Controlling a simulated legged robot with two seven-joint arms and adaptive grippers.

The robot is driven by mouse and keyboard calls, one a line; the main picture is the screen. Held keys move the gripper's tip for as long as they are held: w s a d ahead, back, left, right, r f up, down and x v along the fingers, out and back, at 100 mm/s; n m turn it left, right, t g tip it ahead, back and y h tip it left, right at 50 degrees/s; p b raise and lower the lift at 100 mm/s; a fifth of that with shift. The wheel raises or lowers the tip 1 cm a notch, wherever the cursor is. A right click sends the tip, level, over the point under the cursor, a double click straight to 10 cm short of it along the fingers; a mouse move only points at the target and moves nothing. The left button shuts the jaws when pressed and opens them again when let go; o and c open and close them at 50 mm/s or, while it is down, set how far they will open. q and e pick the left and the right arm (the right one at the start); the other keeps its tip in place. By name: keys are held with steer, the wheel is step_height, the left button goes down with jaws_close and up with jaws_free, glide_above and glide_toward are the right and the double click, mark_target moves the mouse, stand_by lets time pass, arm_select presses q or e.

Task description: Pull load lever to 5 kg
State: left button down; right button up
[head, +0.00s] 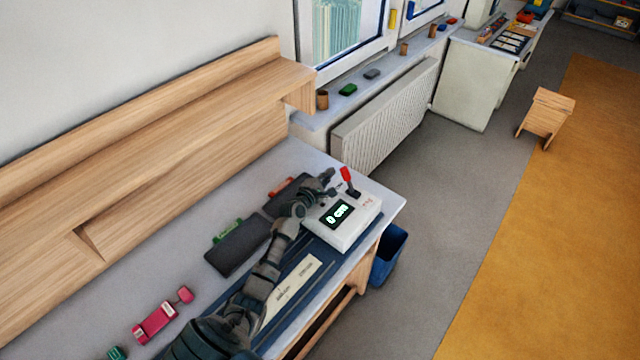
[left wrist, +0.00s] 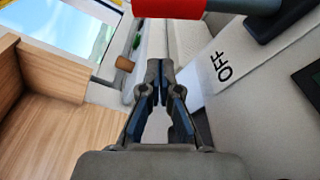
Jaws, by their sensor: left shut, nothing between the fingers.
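The white device (head: 345,232) stands at the right end of the bench. Its dark display (head: 337,214) shows a glowing 0 followed by small letters I cannot read surely. The load lever (head: 347,174) has a red handle and stands up from a dark base at the device's back. In the left wrist view the red handle (left wrist: 170,8) crosses the top edge, ahead of the fingertips and apart from them. My left gripper (head: 328,178) is beside the lever, on its left. It is shut and empty, and its closed fingers show in the wrist view (left wrist: 160,66). My right gripper is out of view.
An OFF label (left wrist: 222,66) is printed on the device. Dark folders (head: 238,248) lie left of my arm, and a pink object (head: 160,318) lies nearer. A wooden shelf (head: 200,110) rises behind the bench. A blue bin (head: 388,256) stands below the bench's right end.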

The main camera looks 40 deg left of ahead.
mark_target(347, 179)
arm_select(q)
steer(key=d+r+p, duration=0.2)
steer(key=d, duration=0.1)
steer(key=shift+p, duration=0.4)
steer(key=shift+s+d+r, duration=0.15)
steer(key=shift+s+d, duration=0.15)
steer(key=shift+d, duration=0.15)
steer(key=shift+w, duration=0.1)
steer(key=shift+a+f, duration=0.2)
